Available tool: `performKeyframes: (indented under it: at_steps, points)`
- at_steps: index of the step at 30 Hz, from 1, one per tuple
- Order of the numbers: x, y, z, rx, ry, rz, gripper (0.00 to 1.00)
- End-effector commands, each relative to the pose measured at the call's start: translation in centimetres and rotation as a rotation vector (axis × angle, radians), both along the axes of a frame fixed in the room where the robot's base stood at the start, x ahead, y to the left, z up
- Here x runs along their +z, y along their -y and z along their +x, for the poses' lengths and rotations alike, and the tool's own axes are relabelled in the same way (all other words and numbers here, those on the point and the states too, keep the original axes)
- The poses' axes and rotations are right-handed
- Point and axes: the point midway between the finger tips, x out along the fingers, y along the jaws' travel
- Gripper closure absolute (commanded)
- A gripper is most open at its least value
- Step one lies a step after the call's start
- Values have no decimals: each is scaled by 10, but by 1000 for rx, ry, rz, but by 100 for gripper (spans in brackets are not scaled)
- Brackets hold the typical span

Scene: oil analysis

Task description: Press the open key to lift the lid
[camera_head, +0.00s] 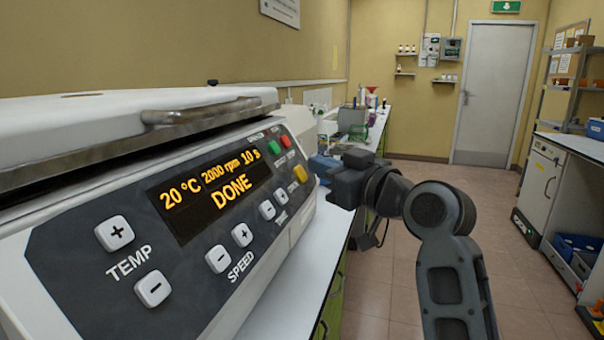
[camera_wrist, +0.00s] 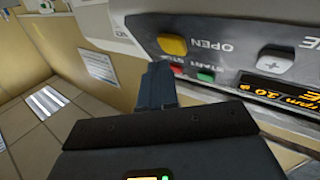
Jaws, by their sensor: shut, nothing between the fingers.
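The centrifuge (camera_head: 130,285) fills the left of the head view, with its white lid (camera_head: 80,118) down. Its yellow open key (camera_head: 299,174) is at the right end of the sloping panel. In the wrist view the yellow key (camera_wrist: 172,45) shows upside down, beside the word OPEN. My gripper (camera_head: 328,166) is just right of the panel's end, its fingers pointing toward the panel. In the wrist view my gripper (camera_wrist: 158,82) is shut and empty, its tips near the panel edge below the yellow key. I see a gap between tips and key.
The display (camera_head: 215,195) reads 20 °C, 2000 rpm, 10 s, DONE. The green key (camera_head: 273,147) and red key (camera_head: 285,142) sit close to the open key. A bench (camera_head: 372,135) with bottles and equipment runs behind. The floor (camera_head: 400,260) to the right is clear.

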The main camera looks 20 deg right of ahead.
Motion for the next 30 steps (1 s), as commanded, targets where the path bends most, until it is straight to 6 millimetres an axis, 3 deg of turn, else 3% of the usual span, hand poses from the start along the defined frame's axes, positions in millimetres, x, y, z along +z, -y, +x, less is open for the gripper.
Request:
performKeyframes:
  at_steps: [30]
  points:
    - [-6,-7,5,0,0,0,100]
